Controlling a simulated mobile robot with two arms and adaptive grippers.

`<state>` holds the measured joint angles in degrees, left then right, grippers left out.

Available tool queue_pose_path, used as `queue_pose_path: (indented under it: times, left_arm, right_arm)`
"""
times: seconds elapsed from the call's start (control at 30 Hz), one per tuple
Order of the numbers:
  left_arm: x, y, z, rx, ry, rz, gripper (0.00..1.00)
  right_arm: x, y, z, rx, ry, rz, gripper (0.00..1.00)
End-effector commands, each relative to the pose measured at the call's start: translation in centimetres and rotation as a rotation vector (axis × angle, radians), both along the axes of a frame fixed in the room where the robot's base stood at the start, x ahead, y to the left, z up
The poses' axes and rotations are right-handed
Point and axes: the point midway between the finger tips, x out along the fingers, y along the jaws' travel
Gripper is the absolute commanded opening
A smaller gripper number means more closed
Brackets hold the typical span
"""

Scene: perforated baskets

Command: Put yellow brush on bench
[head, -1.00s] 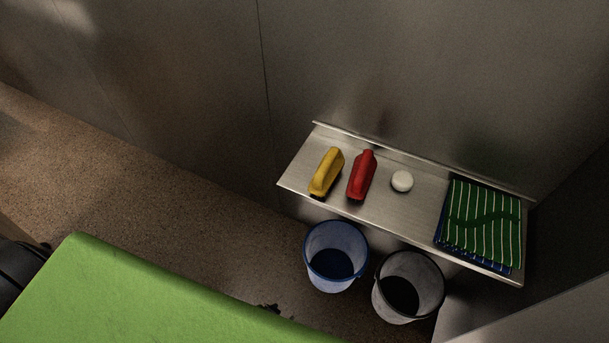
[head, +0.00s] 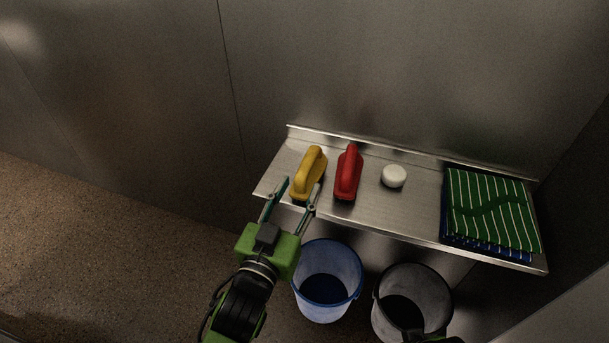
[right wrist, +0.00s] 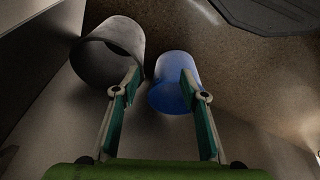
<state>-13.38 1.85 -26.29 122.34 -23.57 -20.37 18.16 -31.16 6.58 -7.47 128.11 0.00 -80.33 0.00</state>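The yellow brush (head: 310,172) stands at the left end of a steel wall shelf (head: 400,211), its handle up. My left gripper (head: 295,189) is open just in front of the brush, its fingers pointing toward the brush's near end. One fingertip overlaps the shelf edge in the picture; I cannot tell whether it touches the brush. My right gripper (right wrist: 161,83) is open and empty in the right wrist view, with the buckets beyond its fingers. In the head view only a small dark part shows at the bottom right. No separate bench is clearly identifiable.
A red brush (head: 348,173) stands close to the right of the yellow one. A white round object (head: 394,176) and folded green striped cloths (head: 489,205) lie farther right. A blue bucket (head: 328,280) and a grey bucket (head: 425,290) are below the shelf.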

Motion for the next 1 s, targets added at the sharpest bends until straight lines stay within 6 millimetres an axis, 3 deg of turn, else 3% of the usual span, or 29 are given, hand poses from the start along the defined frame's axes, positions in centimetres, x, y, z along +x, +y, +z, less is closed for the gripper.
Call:
queue_pose_path:
  times: [0.1,0.3,0.53,0.8,1.0]
  left_arm:
    - [2.5,-0.8,0.0,0.0,-0.003,0.0,0.37]
    - [5.5,-1.7,0.0,0.0,-0.001,0.0,0.37]
    - [7.0,-2.0,-0.1,0.0,0.001,0.0,0.37]
    - [10.7,-2.7,-0.1,0.001,0.001,0.0,0.37]
    - [11.4,-2.9,-0.1,0.001,0.003,0.0,0.37]
  right_arm:
    - [-0.1,0.0,0.8,0.0,-0.006,0.0,0.4]
    - [-0.3,-0.1,2.2,0.001,-0.013,-0.001,0.4]
    - [-0.5,-0.1,3.0,0.001,-0.017,-0.002,0.4]
    - [-1.2,-0.3,5.1,0.001,-0.028,-0.003,0.4]
    - [-1.3,-0.3,5.4,0.001,-0.029,-0.003,0.4]
